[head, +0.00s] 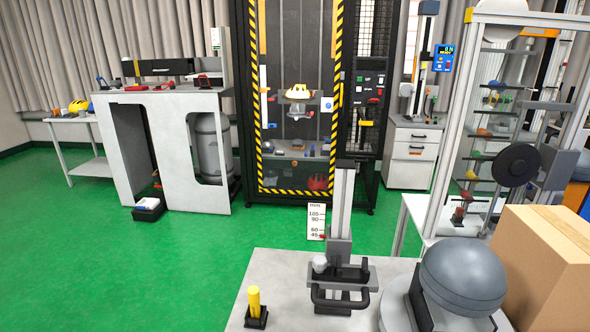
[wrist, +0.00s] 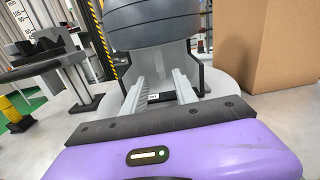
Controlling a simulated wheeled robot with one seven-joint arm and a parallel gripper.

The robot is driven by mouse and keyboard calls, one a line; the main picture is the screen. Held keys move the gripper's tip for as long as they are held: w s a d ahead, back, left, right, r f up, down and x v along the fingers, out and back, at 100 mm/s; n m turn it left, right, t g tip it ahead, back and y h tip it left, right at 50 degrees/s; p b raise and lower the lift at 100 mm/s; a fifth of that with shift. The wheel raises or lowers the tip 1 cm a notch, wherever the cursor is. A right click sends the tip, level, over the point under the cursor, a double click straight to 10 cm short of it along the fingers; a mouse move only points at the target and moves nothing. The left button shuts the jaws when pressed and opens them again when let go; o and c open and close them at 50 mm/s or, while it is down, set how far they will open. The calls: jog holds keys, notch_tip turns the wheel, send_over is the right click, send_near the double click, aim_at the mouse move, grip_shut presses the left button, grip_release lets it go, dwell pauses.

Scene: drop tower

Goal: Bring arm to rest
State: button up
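My gripper (wrist: 158,82) shows in the wrist view, its purple housing across the bottom and two pale grey fingers pointing forward. The fingers are apart, with nothing seen clamped between them. Beyond them stands a dark grey dome (wrist: 155,20) on a black bracket over a pale round base. Whether the fingertips touch the bracket I cannot tell. In the head view the dome (head: 463,275) sits at the lower right on the grey table (head: 275,268). My gripper does not show in the head view.
A cardboard box (head: 545,260) stands right of the dome. A clamp stand with a tall post (head: 341,205) and a yellow cylinder (head: 254,300) stand to its left. The caged drop tower (head: 300,140) is behind. Green floor (head: 170,265) is open at left.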

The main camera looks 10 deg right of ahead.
jog(key=shift+d+n, duration=0.25)
jog(key=shift+n, duration=0.35)
jog(key=n, duration=0.1)
jog(key=s+r+n+h, duration=0.1)
jog(key=n, duration=0.3)
jog(key=shift+s+d+r+h, duration=0.25)
jog(key=shift+d+r+h, duration=0.05)
jog(key=shift+d+r, duration=0.1)
jog(key=s+a+r+n+g+y, duration=0.1)
jog(key=s+a+n+y, duration=0.2)
jog(key=s+a+n, duration=0.8)
jog(key=s+a+r+n+g+y, duration=0.1)
jog(key=s+a+n+y, duration=0.2)
jog(key=s+a+n, duration=0.9)
jog(key=s+n, duration=0.4)
jog(key=n, duration=0.5)
jog(key=shift+g+y, duration=0.3)
jog(key=shift+a+r, duration=0.1)
